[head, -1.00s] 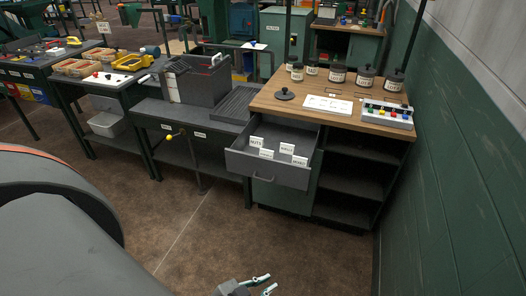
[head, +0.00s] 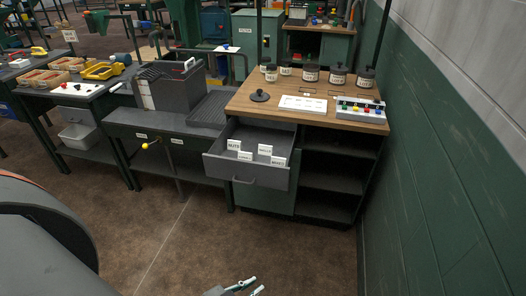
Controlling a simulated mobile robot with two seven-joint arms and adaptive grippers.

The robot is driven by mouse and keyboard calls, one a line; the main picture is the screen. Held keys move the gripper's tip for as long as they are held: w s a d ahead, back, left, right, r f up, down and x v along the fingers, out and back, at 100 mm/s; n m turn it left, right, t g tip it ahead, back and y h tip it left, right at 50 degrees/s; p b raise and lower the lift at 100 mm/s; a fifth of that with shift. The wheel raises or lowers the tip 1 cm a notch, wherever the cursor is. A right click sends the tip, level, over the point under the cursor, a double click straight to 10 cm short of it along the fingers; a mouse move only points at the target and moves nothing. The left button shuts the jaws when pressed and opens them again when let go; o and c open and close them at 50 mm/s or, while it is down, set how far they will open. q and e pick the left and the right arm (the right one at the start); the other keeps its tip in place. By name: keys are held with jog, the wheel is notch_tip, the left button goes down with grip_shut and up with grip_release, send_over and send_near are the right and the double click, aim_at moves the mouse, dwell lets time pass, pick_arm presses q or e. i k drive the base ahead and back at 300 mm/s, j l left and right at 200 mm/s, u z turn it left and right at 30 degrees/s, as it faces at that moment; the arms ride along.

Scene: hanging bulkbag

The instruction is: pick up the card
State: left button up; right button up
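Several small white cards with dark lettering stand in the open grey drawer (head: 240,182) of the wooden-topped bench. They include a left card (head: 234,145), a lower card (head: 245,156), an upper right card (head: 265,150) and a right card (head: 279,161). Which one is the task's card I cannot tell. My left gripper (head: 253,287) shows at the bottom edge, its pale green fingertips apart with nothing seen between them. It is well short of the drawer in the picture. My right gripper is out of view.
The wooden top (head: 245,103) holds several labelled jars (head: 310,74), a black lid (head: 260,95), a white panel (head: 303,104) and a button box (head: 361,109). A dark bench (head: 140,121) adjoins left. A green wall (head: 420,170) bounds the right. Brown floor (head: 185,245) in front is clear.

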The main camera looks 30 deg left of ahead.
aim_at(235, 146)
jog(key=i+j+u, duration=0.1)
jog(key=j, duration=0.25)
jog(key=i+j+u, duration=0.15)
jog(key=j, duration=0.2)
jog(key=j+u, duration=0.1)
jog(key=j, duration=0.2)
jog(key=i+j+u, duration=0.1)
jog(key=j, duration=0.25)
jog(key=i, duration=0.05)
